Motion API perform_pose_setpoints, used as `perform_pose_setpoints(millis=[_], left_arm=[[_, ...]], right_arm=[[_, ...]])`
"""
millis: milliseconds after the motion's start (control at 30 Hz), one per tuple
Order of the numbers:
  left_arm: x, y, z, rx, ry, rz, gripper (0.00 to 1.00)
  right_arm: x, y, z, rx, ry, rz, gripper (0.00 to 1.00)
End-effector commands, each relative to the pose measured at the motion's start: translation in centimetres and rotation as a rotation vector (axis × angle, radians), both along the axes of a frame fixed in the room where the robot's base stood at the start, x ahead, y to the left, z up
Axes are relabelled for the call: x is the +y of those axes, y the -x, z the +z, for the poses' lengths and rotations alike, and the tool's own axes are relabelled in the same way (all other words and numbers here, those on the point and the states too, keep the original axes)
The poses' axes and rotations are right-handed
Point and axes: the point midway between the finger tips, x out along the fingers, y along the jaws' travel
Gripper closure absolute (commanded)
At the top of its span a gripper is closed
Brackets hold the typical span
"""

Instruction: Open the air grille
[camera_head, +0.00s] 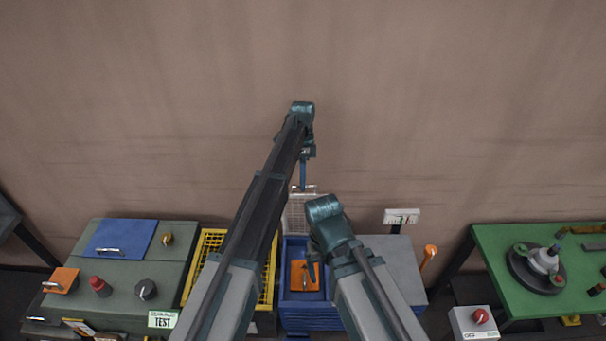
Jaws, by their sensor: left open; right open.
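A pale slatted panel, which looks like the air grille (297,214), stands at the wall behind the blue crate. Its upper edge shows a light bar close below my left gripper. My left gripper (303,186) points down at that upper edge. It is open; whether it touches the grille I cannot tell. My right gripper (313,274) is open and hangs lower, over the blue crate. My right arm hides the grille's right side, so I cannot tell how far it stands open.
A blue crate (290,303) holds an orange piece (299,275). A yellow mesh basket (206,243) stands left of it, by a green-grey test cabinet (128,283). At right are a grey box (401,262), an orange lever (430,252) and a green table (492,242). The wall above is bare.

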Motion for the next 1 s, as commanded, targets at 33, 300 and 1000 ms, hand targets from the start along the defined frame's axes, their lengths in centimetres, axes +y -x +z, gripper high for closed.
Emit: perform_pose_setpoints(millis=[33,300,1000], left_arm=[[0.1,2.0,0.1,0.0,0.0,0.0,0.53],[0.0,8.4,0.7,0.0,0.001,-0.002,0.53],[-0.1,13.1,1.1,0.0,0.0,0.0,0.53]], right_arm=[[0.0,0.0,0.1,0.0,0.0,-0.001,0.12],[0.0,0.0,0.7,0.0,0.0,-0.004,0.12],[0.0,0.0,1.1,0.0,-0.001,-0.007,0.12]])
